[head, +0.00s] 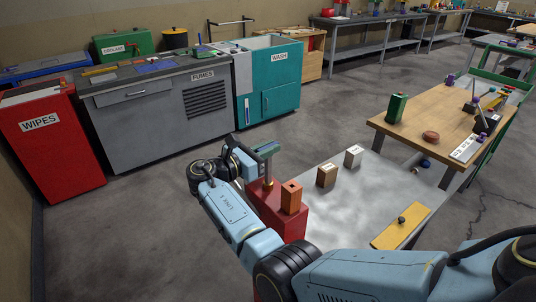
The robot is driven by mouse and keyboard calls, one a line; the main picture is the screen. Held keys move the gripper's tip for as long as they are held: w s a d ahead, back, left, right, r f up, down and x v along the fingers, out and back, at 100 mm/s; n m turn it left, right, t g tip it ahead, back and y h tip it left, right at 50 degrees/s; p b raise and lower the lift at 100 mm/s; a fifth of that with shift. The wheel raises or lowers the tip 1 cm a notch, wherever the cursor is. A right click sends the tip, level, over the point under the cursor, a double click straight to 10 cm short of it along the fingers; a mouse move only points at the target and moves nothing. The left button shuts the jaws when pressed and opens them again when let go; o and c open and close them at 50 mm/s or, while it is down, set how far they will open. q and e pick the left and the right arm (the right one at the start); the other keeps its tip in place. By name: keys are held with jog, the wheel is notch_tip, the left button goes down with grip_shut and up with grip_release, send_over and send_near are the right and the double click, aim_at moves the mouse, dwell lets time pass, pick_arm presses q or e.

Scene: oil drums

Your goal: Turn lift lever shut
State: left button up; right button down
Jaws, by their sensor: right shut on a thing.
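A red box-shaped unit (277,218) stands at the near left of the pale worktop. A short brass-coloured stem (268,183) rises from its top, and I take this to be part of the lift lever. My right gripper (267,154) is at the top of this stem, reaching in from the left side of the unit. It is shut on the lever; the jaws and wrist hide much of the handle, so its exact angle cannot be told. My left gripper is not in view.
An orange-brown block (291,198) stands upright close beside the stem. A brown block (327,175), a whitish block (353,156) and a yellow plate (401,226) with a dark knob are on the pale worktop (350,215). Its middle is clear. A wooden table (405,117) stands beyond.

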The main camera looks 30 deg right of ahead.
jog(key=shift+g, duration=0.3)
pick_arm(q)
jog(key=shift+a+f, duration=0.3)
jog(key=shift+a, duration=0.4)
pick_arm(e)
jog(key=shift+m, duration=0.3)
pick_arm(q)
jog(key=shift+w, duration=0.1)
